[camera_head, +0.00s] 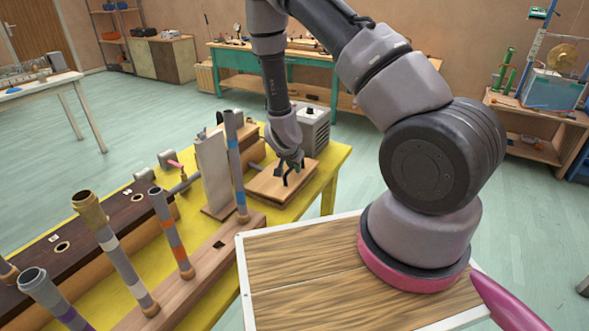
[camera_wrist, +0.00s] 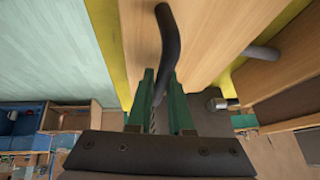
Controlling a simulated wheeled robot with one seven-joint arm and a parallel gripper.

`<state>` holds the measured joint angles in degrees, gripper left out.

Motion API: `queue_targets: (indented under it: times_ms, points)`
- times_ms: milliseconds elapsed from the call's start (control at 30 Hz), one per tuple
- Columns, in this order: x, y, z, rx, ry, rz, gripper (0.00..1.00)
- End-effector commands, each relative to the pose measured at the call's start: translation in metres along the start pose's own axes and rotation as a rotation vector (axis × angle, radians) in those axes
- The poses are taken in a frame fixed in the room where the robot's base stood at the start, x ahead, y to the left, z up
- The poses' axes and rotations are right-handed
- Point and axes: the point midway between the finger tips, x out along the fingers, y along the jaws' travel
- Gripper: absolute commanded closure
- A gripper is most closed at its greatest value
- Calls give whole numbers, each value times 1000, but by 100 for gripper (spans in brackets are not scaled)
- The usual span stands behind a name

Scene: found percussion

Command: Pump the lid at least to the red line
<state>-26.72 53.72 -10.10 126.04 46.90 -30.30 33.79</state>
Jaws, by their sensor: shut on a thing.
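The lid (camera_head: 275,186) is a light wooden board lying low on the yellow table, behind the row of tubes. A dark bent handle (camera_wrist: 168,35) crosses its wood in the wrist view. My gripper (camera_head: 290,164) is above the lid in the head view. In the wrist view its green fingers (camera_wrist: 160,95) are shut on the handle, one on each side. The handle's upper part sticks out past the fingertips. I cannot make out a red line in either view, and the fingers hide part of the handle.
Upright banded tubes (camera_head: 172,232) and a pale upright panel (camera_head: 214,170) stand left of the lid. A grey vented box (camera_head: 313,128) stands behind it. The yellow table (camera_head: 333,158) has a narrow bare strip at right. A wooden-topped surface (camera_head: 300,280) lies in front.

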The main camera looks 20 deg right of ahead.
Motion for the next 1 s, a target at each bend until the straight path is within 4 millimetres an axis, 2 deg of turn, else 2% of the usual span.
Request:
queue_targets:
  times_ms: [200, 567, 1000]
  points:
    - [-10, -7, -6, 1, 0, 3, 100]
    - [-11, -8, -8, 1, 0, 4, 100]
    - [-25, -26, -18, 2, 0, 3, 100]
